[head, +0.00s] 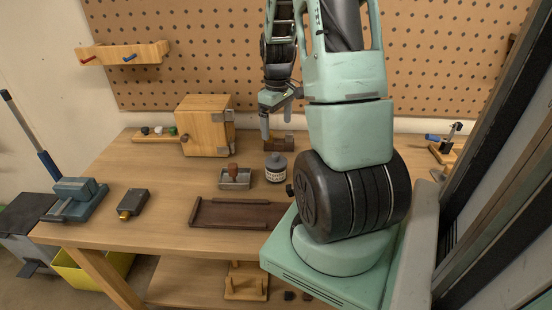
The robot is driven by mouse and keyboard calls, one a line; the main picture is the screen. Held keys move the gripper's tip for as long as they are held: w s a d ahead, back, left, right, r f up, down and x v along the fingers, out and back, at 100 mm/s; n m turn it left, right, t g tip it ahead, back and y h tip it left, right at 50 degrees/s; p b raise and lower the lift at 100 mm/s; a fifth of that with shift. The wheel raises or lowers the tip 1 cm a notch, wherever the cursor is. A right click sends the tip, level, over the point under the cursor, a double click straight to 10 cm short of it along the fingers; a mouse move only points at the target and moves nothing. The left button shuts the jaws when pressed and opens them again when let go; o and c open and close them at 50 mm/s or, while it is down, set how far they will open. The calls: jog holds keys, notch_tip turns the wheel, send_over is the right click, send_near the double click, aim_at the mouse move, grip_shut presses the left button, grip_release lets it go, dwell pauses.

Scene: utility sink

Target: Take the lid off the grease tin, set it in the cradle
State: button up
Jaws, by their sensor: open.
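The grease tin appears to be the small round container (275,173) with a pale label, upright on the wooden bench. Its dark grey lid (275,160) sits on top. A small brown wooden block with a raised end (284,145) stands just behind the tin; it may be the cradle, but my gripper partly covers it. My gripper (276,119) is open, pointing down above and behind the tin. I see nothing between its fingers, and it looks apart from the lid.
A metal tray with a brown-handled item (235,184) sits left of the tin. A dark wooden tray (222,218) lies in front. The pegboard (190,50) rises behind. My arm covers the bench's right part.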

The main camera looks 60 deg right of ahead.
aim_at(276, 154)
notch_tip(276, 154, down, 12)
jog(key=p, duration=0.3)
jog(key=shift+w+r, duration=0.1)
jog(key=shift+r, duration=0.1)
jog(key=c, duration=1.1)
